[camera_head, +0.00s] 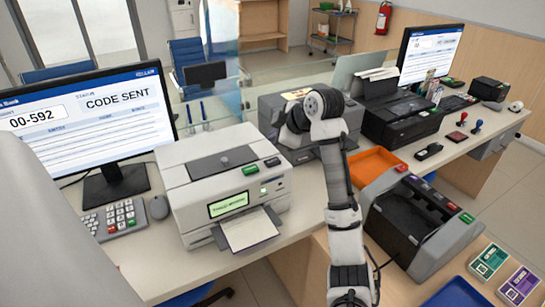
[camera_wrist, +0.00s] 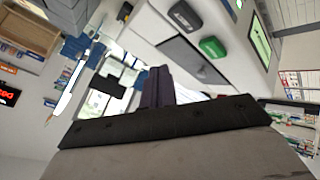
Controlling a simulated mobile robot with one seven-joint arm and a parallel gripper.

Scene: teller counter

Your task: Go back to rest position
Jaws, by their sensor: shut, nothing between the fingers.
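My arm (camera_head: 343,180) rises from the lower middle of the head view and bends at the top, in front of a dark grey machine. My gripper (camera_wrist: 157,82) shows in the wrist view as dark fingers close together, shut and empty. In the head view its fingers are hidden or too small to make out. The white printer (camera_head: 225,180) stands to the left of the arm, with a sheet of paper (camera_head: 249,229) in its front tray. Its green button (camera_wrist: 213,47) and a dark button (camera_wrist: 184,16) show in the wrist view, apart from the fingers.
The left monitor (camera_head: 88,125) reads "CODE SENT" and "00-592". A keypad (camera_head: 115,218) and mouse (camera_head: 158,207) lie by it. Right of my arm are an orange tray (camera_head: 374,162) and a grey-and-black machine (camera_head: 422,222). A glass panel (camera_head: 224,50) stands behind the counter.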

